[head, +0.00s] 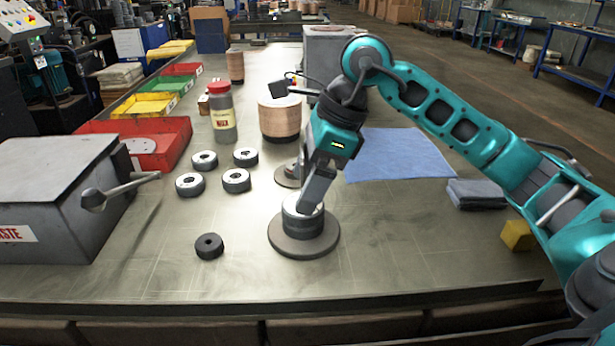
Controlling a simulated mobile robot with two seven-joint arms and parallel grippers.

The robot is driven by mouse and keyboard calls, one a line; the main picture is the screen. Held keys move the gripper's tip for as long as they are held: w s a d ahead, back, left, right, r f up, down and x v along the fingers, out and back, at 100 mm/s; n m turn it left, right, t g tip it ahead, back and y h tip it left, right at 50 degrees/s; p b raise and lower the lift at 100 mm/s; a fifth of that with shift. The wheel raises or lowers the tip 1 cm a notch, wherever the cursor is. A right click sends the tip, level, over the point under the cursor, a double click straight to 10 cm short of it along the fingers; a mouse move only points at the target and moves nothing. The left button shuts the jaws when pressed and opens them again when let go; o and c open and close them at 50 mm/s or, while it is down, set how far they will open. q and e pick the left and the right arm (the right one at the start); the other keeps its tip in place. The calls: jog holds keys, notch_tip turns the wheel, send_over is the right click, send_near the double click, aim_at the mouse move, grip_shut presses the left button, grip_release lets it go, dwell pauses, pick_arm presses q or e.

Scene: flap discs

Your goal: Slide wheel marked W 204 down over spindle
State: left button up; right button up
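My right gripper (312,200) points down onto a pale-topped wheel (296,222) above a round grey base (279,243). Its finger covers part of the wheel's top. The wheel looks level and centred over the base. The spindle is hidden, and I cannot tell if the fingers grip the wheel or only touch it. No marking such as W 204 is readable. Several pale-topped wheels (236,180) lie in a group to the left, and a dark wheel (209,246) lies nearer the front. My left gripper is out of view.
A second round base (287,182) stands partly hidden behind my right gripper. A grey box (60,190) with a lever is at left. A red-capped bottle (222,112), a copper-coloured cylinder (280,118) and a blue cloth (397,155) lie beyond.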

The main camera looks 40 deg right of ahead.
jog(key=shift+o, duration=1)
jog(key=shift+r, duration=0.1)
jog(key=p+v, duration=0.2)
jog(key=v, duration=1)
jog(key=shift+r, duration=0.4)
